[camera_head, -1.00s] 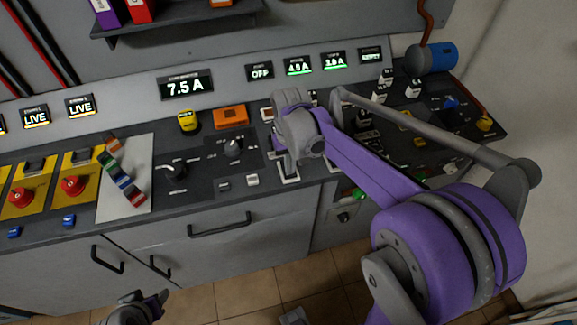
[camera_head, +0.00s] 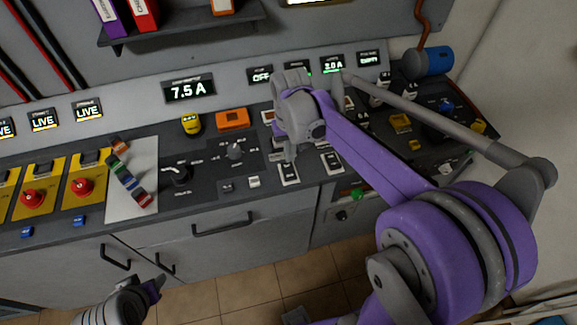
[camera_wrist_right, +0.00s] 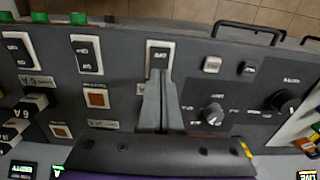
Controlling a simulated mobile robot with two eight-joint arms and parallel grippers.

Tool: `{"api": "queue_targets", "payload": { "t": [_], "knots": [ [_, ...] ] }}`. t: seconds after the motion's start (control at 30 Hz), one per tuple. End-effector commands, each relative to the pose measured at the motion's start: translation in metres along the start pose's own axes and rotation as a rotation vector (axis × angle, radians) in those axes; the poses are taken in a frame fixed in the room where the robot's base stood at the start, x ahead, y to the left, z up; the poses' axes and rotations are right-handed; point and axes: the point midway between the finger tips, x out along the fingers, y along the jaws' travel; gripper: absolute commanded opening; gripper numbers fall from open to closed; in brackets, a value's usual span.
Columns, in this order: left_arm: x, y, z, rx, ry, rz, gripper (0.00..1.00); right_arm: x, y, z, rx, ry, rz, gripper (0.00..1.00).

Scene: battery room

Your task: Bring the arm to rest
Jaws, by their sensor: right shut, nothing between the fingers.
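My right arm, purple and grey, reaches in from the right over the sloping console. Its gripper (camera_head: 290,155) is above the row of black rocker switches on white plates. In the right wrist view the two grey fingers (camera_wrist_right: 158,78) are together with nothing between them. Their tips overlap the lower edge of one rocker switch (camera_wrist_right: 159,56) in that picture; whether they touch it I cannot tell. My left gripper (camera_head: 152,290) is low at the bottom left, in front of the cabinets and away from the console; its finger opening is not clear.
The console edge (camera_head: 215,208) and cabinet handles (camera_head: 222,230) lie below the arm. Red knobs on yellow plates (camera_head: 32,198) are at the left. A rotary knob (camera_head: 235,150) is left of the right gripper. Tiled floor is open in front.

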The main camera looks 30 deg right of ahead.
Motion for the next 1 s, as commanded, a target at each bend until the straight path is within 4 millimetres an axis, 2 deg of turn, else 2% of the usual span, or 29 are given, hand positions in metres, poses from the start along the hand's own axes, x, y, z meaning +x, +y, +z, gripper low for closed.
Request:
{"api": "queue_targets", "payload": {
  "t": [0.43, 0.57, 0.67, 0.8, 1.0],
  "knots": [
    [0.001, 0.000, 0.001, 0.000, -0.001, 0.000, 0.50, 0.001, 0.000, 0.001, 0.000, -0.001, 0.000, 0.00],
    [0.001, 0.000, 0.001, 0.000, -0.001, 0.000, 0.50, -0.001, -0.003, 0.009, -0.011, 0.019, -0.001, 0.00],
    [0.001, 0.000, 0.001, 0.000, -0.001, 0.000, 0.50, -0.005, -0.009, 0.028, -0.037, 0.070, -0.006, 0.00],
    [0.001, 0.000, 0.001, 0.000, -0.001, 0.000, 0.50, -0.006, -0.018, 0.068, -0.092, 0.181, -0.017, 0.00],
    [0.001, 0.000, 0.001, 0.000, -0.001, 0.000, 0.50, 0.006, -0.027, 0.121, -0.171, 0.346, -0.037, 0.00]
  ]
}}
